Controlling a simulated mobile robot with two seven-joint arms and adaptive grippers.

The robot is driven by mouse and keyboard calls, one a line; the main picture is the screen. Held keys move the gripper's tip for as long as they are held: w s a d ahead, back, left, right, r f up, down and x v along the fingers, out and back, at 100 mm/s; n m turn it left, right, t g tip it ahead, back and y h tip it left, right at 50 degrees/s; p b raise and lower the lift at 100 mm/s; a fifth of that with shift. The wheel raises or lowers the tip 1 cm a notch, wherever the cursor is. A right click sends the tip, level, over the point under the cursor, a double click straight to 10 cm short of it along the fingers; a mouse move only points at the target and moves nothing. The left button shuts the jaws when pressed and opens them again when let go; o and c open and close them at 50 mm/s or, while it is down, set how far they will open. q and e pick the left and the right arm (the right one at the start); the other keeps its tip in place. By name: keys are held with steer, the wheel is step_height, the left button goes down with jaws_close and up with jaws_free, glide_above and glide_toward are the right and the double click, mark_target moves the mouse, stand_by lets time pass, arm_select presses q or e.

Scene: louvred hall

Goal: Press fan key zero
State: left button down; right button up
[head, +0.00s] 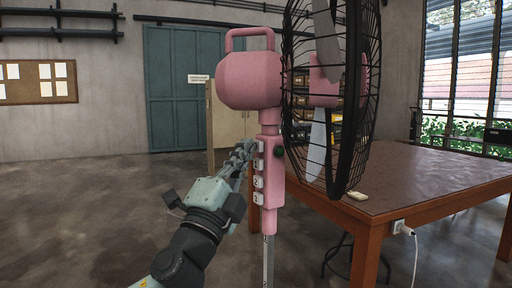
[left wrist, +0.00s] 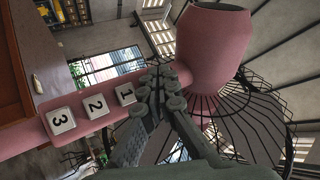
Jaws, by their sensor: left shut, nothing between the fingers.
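The pink standing fan (head: 250,82) has a column of white keys on its side. In the left wrist view, keys 3 (left wrist: 61,120), 2 (left wrist: 95,105) and 1 (left wrist: 125,93) show in a row. The place beyond key 1, where key zero would be, is hidden behind my fingers there. In the head view, a top key (head: 260,146) shows partly beside the fingertips. My left gripper (head: 246,148) is shut and empty, its tips at the top of the key row. I cannot tell whether they touch the key. My right gripper is not in view.
The fan's black wire cage (head: 362,120) stands to the right of the column. A brown table (head: 430,172) is behind it, with a small pale object (head: 358,196) on top. The floor (head: 90,215) at the left is clear.

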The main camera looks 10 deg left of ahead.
arm_select(q)
steer(key=shift+s+a, duration=0.4)
steer(key=shift+s, duration=0.05)
steer(key=shift+s+a+b, duration=0.7)
steer(key=shift+s+a, duration=1.05)
steer(key=shift+a, duration=0.1)
steer(key=shift+y, duration=0.3)
